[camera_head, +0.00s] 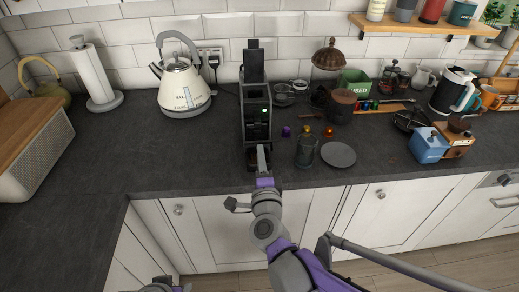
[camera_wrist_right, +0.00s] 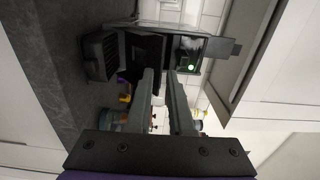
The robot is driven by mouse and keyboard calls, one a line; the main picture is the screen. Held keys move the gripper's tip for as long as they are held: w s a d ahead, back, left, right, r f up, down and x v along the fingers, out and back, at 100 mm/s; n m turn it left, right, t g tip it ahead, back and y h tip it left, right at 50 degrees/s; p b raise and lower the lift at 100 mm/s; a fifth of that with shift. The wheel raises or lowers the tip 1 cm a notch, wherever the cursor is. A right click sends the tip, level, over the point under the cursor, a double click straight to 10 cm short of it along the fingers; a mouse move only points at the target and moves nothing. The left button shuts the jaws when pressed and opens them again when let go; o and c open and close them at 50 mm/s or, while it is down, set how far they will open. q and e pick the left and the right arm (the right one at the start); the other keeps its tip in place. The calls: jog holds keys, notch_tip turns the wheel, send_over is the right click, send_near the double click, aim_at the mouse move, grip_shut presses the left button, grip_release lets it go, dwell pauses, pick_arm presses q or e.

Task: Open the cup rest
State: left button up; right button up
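The black coffee machine (camera_head: 257,112) stands on the worktop with its top lid raised and a green light on its front. Its cup rest (camera_head: 251,158) is low at the front, partly hidden by my right gripper (camera_head: 263,155). In the right wrist view, which is turned sideways, the ribbed dark cup rest (camera_wrist_right: 99,57) is at the left of the machine (camera_wrist_right: 160,48). There my right gripper (camera_wrist_right: 161,72) points at the machine with a narrow empty gap between its fingers. I cannot tell whether a fingertip touches the machine. My left gripper (camera_head: 166,286) is cut off at the bottom edge.
A white kettle (camera_head: 184,86) stands left of the machine. Just right are a purple capsule (camera_head: 286,131), a glass bottle (camera_head: 305,150) and a grey plate (camera_head: 338,154). White cabinets (camera_head: 210,225) lie below the worktop's front edge.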

jog(key=s, duration=0.8)
jog(key=shift+w, duration=0.1)
